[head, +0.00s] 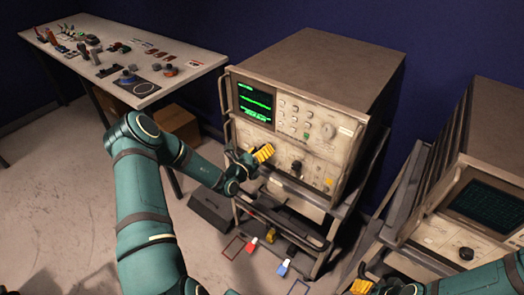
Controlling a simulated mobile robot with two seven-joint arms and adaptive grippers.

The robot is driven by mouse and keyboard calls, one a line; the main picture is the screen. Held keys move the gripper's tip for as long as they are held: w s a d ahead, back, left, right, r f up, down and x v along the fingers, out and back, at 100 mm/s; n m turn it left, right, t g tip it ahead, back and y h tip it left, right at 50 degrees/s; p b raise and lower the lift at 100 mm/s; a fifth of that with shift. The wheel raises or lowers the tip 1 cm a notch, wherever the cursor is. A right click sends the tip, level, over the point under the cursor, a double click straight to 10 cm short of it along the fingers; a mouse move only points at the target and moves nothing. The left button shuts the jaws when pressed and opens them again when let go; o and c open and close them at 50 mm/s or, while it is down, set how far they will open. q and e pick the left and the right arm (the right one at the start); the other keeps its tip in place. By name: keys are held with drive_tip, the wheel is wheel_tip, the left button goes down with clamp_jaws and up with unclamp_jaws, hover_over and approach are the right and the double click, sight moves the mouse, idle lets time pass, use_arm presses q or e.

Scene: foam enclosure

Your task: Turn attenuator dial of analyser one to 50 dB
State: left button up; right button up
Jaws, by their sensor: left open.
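An analyser (312,75) with a lit green screen (256,103) stands on a cart at the middle of the head view. Its front panel has a large grey dial (328,131) at the upper right and a dark knob (296,166) lower down. I cannot read the dial markings or tell which one is the attenuator. My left gripper (264,153), with yellow fingertips, is open in front of the lower panel, left of the dark knob and apart from it. It hides part of the panel. My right gripper (362,279) is low at the bottom edge, partly cut off.
A second analyser (490,200) with a dark screen stands at the right on its own cart. A white table (130,45) with several small tools and parts is at the back left. Red and blue tagged items (283,267) lie below the middle cart.

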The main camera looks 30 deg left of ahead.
use_arm(q)
clamp_jaws()
drive_tip(key=shift+r+m, duration=0.1)
drive_tip(key=shift+m, duration=0.2)
drive_tip(key=m+p, duration=0.1)
drive_tip(key=m, duration=0.1)
drive_tip(key=shift+m+p, duration=0.3)
drive_tip(key=shift+m, duration=1.2)
drive_tip(key=shift+m+p, duration=0.35)
drive_tip(key=shift+m, duration=0.85)
